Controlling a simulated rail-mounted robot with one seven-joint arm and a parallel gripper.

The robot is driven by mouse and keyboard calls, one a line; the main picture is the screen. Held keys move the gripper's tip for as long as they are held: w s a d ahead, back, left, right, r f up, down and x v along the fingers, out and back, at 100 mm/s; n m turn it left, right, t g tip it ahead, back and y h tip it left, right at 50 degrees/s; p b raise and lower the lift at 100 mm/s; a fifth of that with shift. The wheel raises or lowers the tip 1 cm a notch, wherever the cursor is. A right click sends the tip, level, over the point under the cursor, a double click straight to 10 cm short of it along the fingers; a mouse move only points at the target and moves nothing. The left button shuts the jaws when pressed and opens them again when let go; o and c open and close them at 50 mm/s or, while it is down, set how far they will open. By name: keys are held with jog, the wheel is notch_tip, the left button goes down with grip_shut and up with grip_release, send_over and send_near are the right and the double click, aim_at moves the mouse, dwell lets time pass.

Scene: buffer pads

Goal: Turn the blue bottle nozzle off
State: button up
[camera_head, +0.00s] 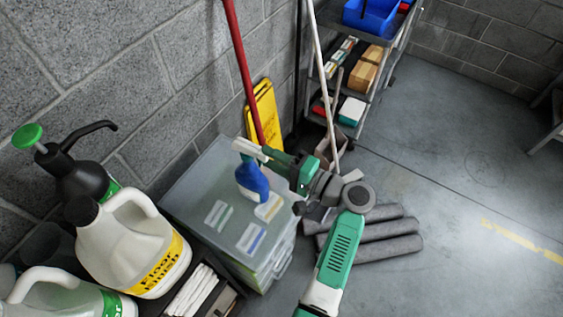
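The blue bottle (252,183) stands upright on the lid of a translucent grey bin. Its white spray nozzle (247,149) is at the top, partly overlapped by the end of my arm. My gripper (267,154) reaches in from the right at nozzle height, at or very close to the nozzle's right side. I cannot tell whether it touches the nozzle. Its fingers are too small and overlapped to show whether they are open or shut. The nozzle's setting is too small to read.
White jugs (130,245) and a dark pump bottle (82,170) stand at left. A red pole (243,75) and yellow sign (262,112) are behind. Grey rolls (385,246) lie on the floor.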

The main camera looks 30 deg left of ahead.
jog(key=shift+c, duration=0.2)
jog(key=c, duration=0.5)
jog(key=shift+c, duration=0.2)
jog(key=shift+f+b, duration=0.1)
jog(key=shift+b, duration=0.25)
jog(key=shift+n+b, duration=1.5)
jog(key=shift+b, duration=0.3)
jog(key=shift+n+b, duration=2.5)
jog(key=shift+b, duration=1.3)
jog(key=shift+n+b, duration=2.8)
jog(key=shift+b, duration=1.95)
jog(key=shift+n+b, duration=2.4)
jog(key=shift+b, duration=1.5)
